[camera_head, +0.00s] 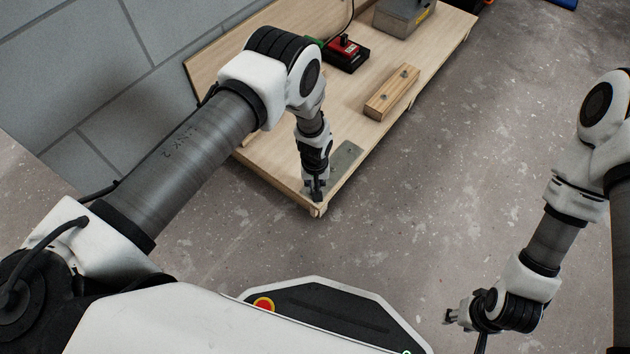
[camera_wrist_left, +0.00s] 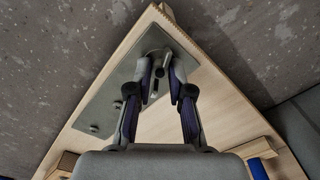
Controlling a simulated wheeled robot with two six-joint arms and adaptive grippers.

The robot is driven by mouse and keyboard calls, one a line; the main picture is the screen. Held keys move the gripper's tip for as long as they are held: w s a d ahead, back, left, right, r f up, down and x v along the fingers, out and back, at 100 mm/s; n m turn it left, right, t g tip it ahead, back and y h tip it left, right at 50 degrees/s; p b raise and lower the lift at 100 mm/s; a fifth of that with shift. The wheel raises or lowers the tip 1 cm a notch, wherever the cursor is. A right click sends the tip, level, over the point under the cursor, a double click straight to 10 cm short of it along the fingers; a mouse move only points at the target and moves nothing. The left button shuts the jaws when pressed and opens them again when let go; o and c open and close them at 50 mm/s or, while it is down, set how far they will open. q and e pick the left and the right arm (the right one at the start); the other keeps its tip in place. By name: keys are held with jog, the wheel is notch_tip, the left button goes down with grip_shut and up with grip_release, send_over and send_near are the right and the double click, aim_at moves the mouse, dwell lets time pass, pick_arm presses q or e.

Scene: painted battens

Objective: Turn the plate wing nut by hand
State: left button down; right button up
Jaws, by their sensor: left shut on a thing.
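A grey metal plate (camera_head: 347,157) lies flat at the near corner of a pale wooden board. In the left wrist view the plate (camera_wrist_left: 108,100) shows small round fixings towards its lower left. My left gripper (camera_head: 316,193) reaches down over the plate's near end. In the wrist view its fingertips (camera_wrist_left: 163,66) are closed in on a small grey metal part at the plate's end, apparently the wing nut; the fingers mostly hide its shape. My right gripper (camera_head: 464,331) hangs over the floor at lower right, its fingers apart and empty.
The pale wooden board (camera_head: 290,152) runs away to the upper right. On it are a wooden batten (camera_head: 391,94), a black and red box (camera_head: 345,54) and a grey metal case (camera_head: 404,16). A grey block wall (camera_head: 120,60) stands at left. The concrete floor (camera_head: 500,130) at right is clear.

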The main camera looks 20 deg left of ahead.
pick_arm(q)
jog(key=m+p, duration=0.2)
jog(key=m, duration=0.2)
jog(key=shift+m, duration=0.4)
dwell(0.4)
jog(key=c, duration=1.1)
grip_release()
jog(key=shift+o, duration=0.2)
jog(key=shift+r, duration=0.1)
notch_tip(320, 180, up, 12)
